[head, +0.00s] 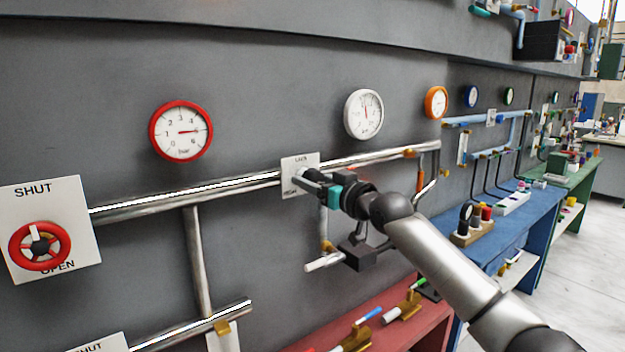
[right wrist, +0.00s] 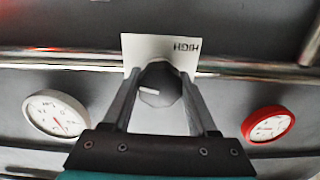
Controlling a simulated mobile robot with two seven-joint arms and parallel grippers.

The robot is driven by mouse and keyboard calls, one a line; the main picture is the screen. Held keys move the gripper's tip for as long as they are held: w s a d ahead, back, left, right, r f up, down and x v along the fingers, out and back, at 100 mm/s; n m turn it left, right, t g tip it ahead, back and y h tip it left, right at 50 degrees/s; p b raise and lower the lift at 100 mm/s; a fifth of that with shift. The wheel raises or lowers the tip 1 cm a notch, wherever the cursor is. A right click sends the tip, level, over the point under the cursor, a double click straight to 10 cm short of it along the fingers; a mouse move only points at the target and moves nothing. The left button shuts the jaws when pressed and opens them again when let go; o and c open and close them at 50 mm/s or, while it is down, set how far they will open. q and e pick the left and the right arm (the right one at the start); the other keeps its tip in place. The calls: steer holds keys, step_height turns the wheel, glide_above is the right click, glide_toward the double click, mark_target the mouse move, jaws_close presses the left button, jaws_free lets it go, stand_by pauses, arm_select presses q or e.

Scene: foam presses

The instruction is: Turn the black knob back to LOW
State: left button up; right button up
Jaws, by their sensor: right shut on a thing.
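The black knob (right wrist: 160,84) sits on a white plate (right wrist: 130,47), which reads HIGH upside down in the right wrist view. A short white mark shows on the knob's face, left of its middle, lying nearly level in that view. My right gripper (right wrist: 160,92) has one finger on each side of the knob and is shut on it. In the head view the same plate (head: 311,161) is on the pipe, and my right gripper (head: 308,176) reaches it from the right, hiding most of the knob. The plate's upper lettering is too small to read surely. My left gripper is not in view.
A red-rimmed gauge (head: 181,131) and a white-rimmed gauge (head: 364,114) hang above the pipe (head: 240,183). A red handwheel (head: 40,246) is at the left on a SHUT/OPEN plate. A red bench (head: 395,325) and a blue bench (head: 520,222) stand below and to the right.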

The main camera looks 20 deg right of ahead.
steer(key=n, duration=0.3)
steer(key=shift+r+p, duration=0.1)
steer(key=shift+p, duration=0.3)
steer(key=n+p, duration=0.1)
steer(key=n, duration=0.1)
steer(key=shift+n, duration=0.3)
steer(key=n+p, duration=0.4)
steer(key=n, duration=0.2)
steer(key=n+p, duration=0.2)
steer(key=n, duration=0.3)
steer(key=shift+n+p, duration=0.75)
steer(key=shift+n, duration=1.15)
steer(key=o, duration=1.4)
